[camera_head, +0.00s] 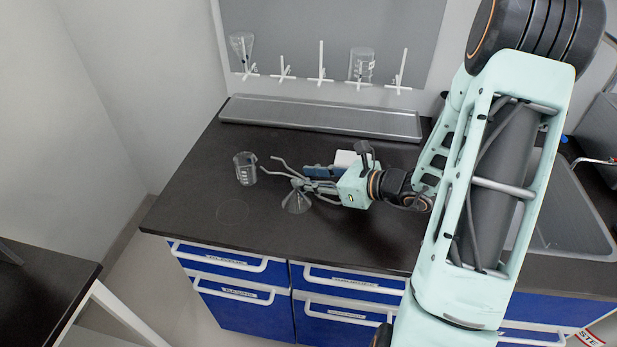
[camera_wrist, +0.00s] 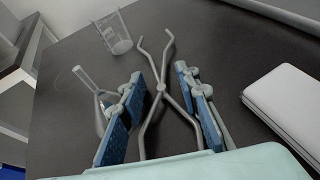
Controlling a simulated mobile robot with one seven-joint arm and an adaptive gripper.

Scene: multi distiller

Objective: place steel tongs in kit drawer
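The steel tongs (camera_wrist: 161,88) are grey, with crossed arms and bent tips. In the head view the tongs (camera_head: 283,164) point left on the dark counter, beside a glass beaker. My gripper (camera_wrist: 160,78) has its blue pads apart, one on each side of the tongs' pivot, with gaps showing between pads and tongs. In the head view my gripper (camera_head: 308,184) is low over the counter, pointing left. The blue drawers (camera_head: 232,258) below the counter look shut. Their labels are too small to read, so I cannot tell which is the kit drawer.
A glass beaker (camera_head: 245,168) stands left of the tongs' tips. A conical glass flask (camera_head: 296,203) is close in front of my gripper. A white box-like item (camera_head: 347,158) lies behind it. A grey tray (camera_head: 320,117) runs along the back. The counter's front left is clear.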

